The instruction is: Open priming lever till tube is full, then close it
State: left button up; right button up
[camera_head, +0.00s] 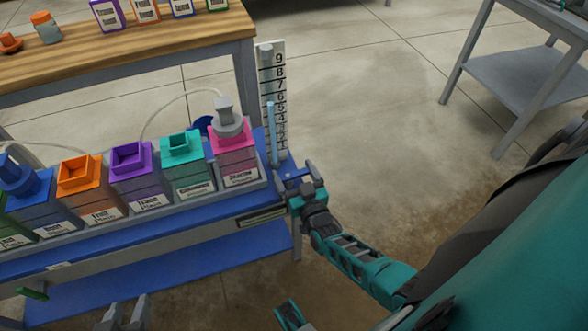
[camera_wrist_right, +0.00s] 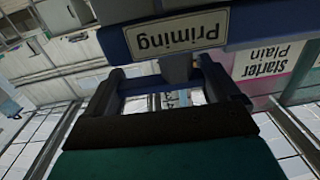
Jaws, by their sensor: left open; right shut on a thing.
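The priming tube (camera_head: 271,135) stands upright at the right end of the blue skid in front of a white numbered scale (camera_head: 281,75). A light blue column shows in its lower part, with its top near the middle marks. My right gripper (camera_head: 297,180) is at the skid's end, just below the tube. In the right wrist view its dark fingers (camera_wrist_right: 165,90) are shut on the priming lever (camera_wrist_right: 175,68), under the "Priming" label (camera_wrist_right: 178,35). The lever is mostly hidden, so its angle is unclear. My left gripper (camera_head: 125,314) is open and empty at the bottom edge.
Several colored containers line the skid, with the pink Starter container (camera_head: 236,160) nearest the tube, under a grey cap with a pale hose (camera_head: 165,103). A wooden bench (camera_head: 150,50) stands behind. The floor to the right is clear up to a grey table (camera_head: 520,75).

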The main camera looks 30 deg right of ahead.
pick_arm(q)
jog(key=shift+w+d+r, duration=0.15)
pick_arm(e)
jog(key=o, duration=0.8)
jog(key=shift+s, duration=0.15)
